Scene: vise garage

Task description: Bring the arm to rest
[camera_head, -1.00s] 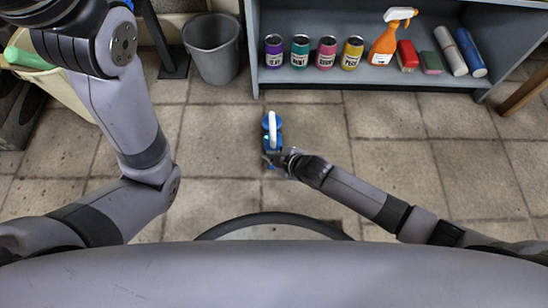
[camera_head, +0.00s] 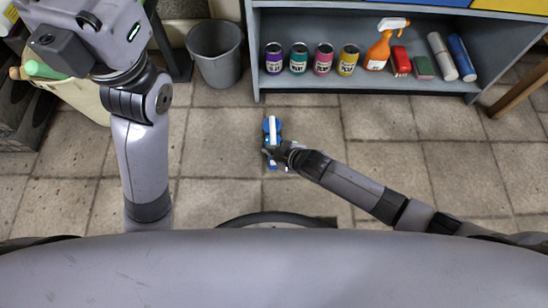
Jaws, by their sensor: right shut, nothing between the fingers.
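My right arm reaches from the lower right to the middle of the view. Its gripper (camera_head: 268,154) is small and dark here, shut with nothing held. It is in front of or beside a blue object with a white bar (camera_head: 272,128), partly hiding its lower part; I cannot tell whether they touch. My left arm (camera_head: 140,165) stands raised at the left, its upper end large and close to the camera at the top left. The left gripper's fingers do not show.
A grey shelf (camera_head: 345,92) at the back holds several cans, an orange spray bottle (camera_head: 382,45), brushes and rolls. A grey bin (camera_head: 216,55) stands left of it. A beige container (camera_head: 85,98) is behind my left arm.

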